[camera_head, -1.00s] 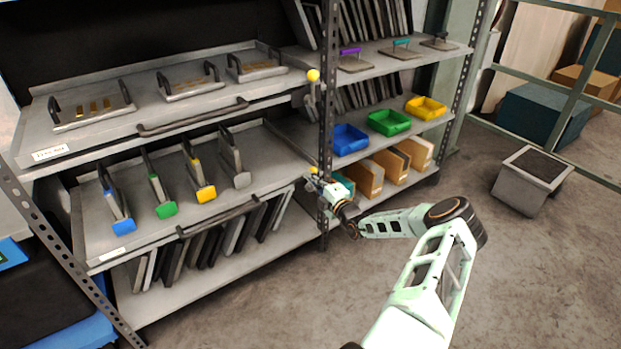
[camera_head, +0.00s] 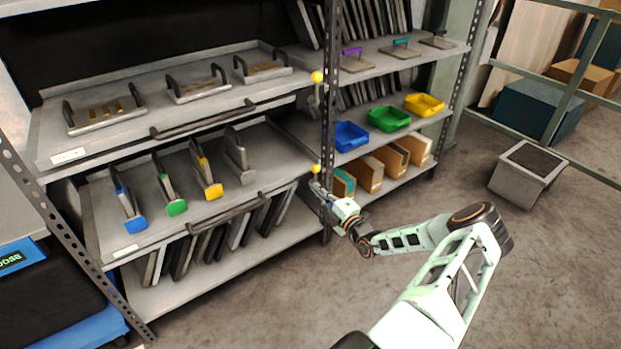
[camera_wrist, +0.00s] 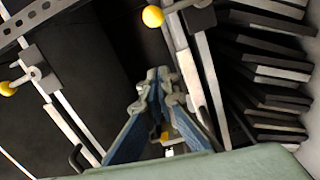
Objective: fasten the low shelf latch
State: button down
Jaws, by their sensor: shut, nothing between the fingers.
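The low shelf latch (camera_head: 316,169) has a yellow ball knob and sits by the rack's middle post, at the front right corner of the lower pull-out shelf (camera_head: 150,236). A similar latch with a yellow knob (camera_head: 317,77) stands upright at the upper shelf. My gripper (camera_head: 317,186) is just below the low knob in the head view. In the wrist view my gripper (camera_wrist: 157,75) has its fingertips together with nothing held. Two yellow knobs show there, one above the fingertips (camera_wrist: 153,16) and one at the left edge (camera_wrist: 8,88). I cannot tell whether the fingers touch the latch.
The perforated middle post (camera_head: 328,120) is close beside my gripper. The lower shelf carries several dies with coloured ends (camera_head: 136,224). Coloured bins (camera_head: 388,119) and cardboard boxes (camera_head: 367,173) fill the right bay. A grey box (camera_head: 527,174) stands on otherwise open floor.

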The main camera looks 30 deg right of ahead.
jog(key=shift+s, duration=1.3)
